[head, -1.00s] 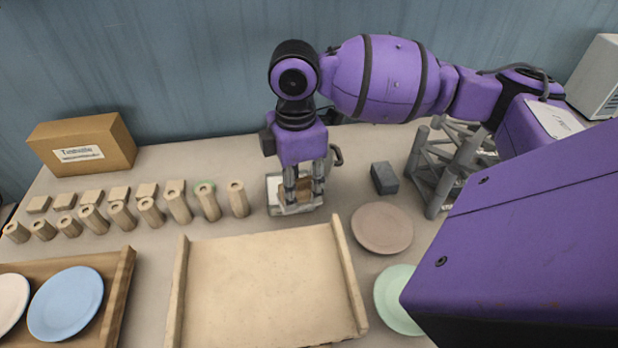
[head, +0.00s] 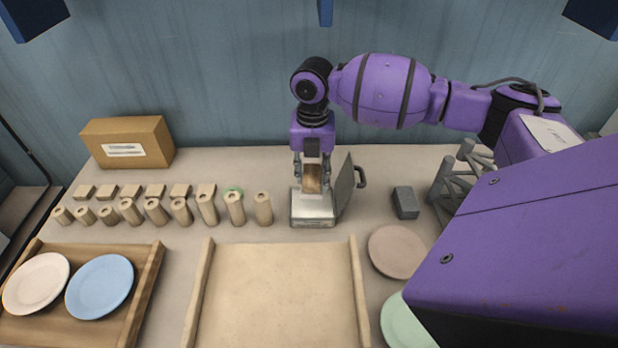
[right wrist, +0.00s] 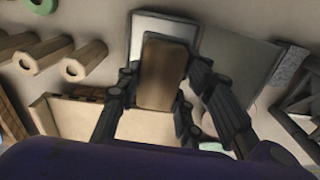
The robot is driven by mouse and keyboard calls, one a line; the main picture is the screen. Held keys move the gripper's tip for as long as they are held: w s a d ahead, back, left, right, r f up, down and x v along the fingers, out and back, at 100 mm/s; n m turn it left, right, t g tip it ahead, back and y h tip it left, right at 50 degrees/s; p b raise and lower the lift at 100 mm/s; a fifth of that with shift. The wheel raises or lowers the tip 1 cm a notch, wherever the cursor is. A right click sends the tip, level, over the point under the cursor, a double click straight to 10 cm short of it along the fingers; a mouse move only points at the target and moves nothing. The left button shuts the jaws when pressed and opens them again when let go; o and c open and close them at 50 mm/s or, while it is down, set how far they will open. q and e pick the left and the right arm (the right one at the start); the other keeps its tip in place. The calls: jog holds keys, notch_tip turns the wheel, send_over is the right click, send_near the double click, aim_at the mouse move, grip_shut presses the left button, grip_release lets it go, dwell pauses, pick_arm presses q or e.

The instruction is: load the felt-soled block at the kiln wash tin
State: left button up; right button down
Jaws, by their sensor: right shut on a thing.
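My right gripper (head: 312,182) is shut on a brown block (head: 312,177) and holds it upright, above or at the back of the open tin. The tin (head: 313,212) is a small pale metal box with a label on its front and its lid (head: 345,185) standing open on the right. In the right wrist view the block (right wrist: 163,75) sits between the fingers (right wrist: 158,95), with the tin's white rim (right wrist: 165,24) around and behind it. The block's underside is hidden, so I cannot tell whether it touches the tin. My left gripper is out of view.
Rows of wooden cylinders (head: 181,211) and small blocks (head: 130,190) stand left of the tin. A wooden board with side rails (head: 280,295) lies in front. A grey block (head: 405,202), a brown plate (head: 397,251) and a grey rack (head: 455,183) are at right.

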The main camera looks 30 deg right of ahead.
jog(key=shift+w+d+f+n, duration=0.15)
jog(key=shift+n, duration=0.25)
jog(key=shift+f+b, duration=0.35)
jog(key=shift+f, duration=0.4)
jog(key=shift+f+b, duration=0.95)
jog(key=shift+f, duration=1)
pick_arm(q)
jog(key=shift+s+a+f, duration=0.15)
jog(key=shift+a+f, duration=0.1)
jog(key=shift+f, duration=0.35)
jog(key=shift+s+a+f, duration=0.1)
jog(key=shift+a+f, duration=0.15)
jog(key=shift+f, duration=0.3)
pick_arm(e)
jog(key=shift+f, duration=0.2)
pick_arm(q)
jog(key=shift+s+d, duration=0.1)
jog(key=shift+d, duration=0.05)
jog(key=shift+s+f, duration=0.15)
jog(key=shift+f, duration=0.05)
pick_arm(e)
jog(key=shift+f, duration=0.5)
